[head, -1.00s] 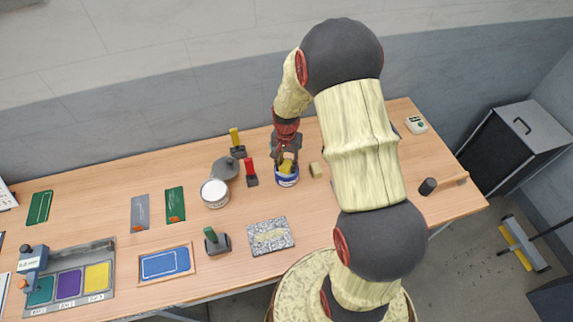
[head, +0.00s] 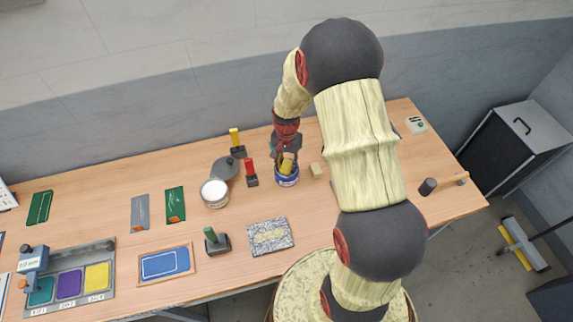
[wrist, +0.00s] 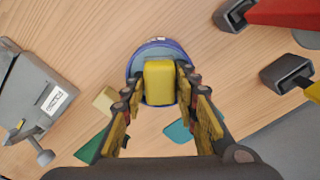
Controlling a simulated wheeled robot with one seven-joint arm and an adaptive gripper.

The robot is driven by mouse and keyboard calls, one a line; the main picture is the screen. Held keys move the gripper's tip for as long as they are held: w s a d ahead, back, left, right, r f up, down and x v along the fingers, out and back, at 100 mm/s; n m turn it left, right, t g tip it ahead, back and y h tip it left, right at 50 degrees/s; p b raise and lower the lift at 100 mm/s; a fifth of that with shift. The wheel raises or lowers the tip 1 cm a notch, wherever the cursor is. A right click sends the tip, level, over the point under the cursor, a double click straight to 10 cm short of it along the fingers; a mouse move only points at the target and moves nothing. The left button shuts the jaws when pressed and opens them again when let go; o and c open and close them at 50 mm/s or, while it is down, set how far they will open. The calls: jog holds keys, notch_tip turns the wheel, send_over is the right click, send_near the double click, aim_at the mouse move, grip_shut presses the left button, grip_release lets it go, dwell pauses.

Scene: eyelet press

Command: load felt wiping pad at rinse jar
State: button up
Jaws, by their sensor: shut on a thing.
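My gripper (wrist: 160,98) is shut on a yellow block (wrist: 160,80), which I take to be the felt wiping pad. The block is upright in the wrist view, held between the two fingers. The blue-rimmed rinse jar (wrist: 135,62) is directly around or below the block. In the head view the jar (head: 287,181) stands on the table under my gripper (head: 285,158), with the yellow block (head: 286,167) at its mouth. The block's lower end is hidden, so its depth in the jar cannot be told.
A small beige block (head: 316,169) lies right of the jar. A red-handled tool (head: 251,172) and a yellow-handled tool (head: 236,143) stand left of it, near an open white tin (head: 214,193). A speckled slab (head: 270,236) lies in front. A grey device (wrist: 35,95) shows in the wrist view.

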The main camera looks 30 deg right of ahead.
aim_at(287, 164)
jog(key=shift+r+p, duration=2.05)
jog(key=shift+r, duration=1.4)
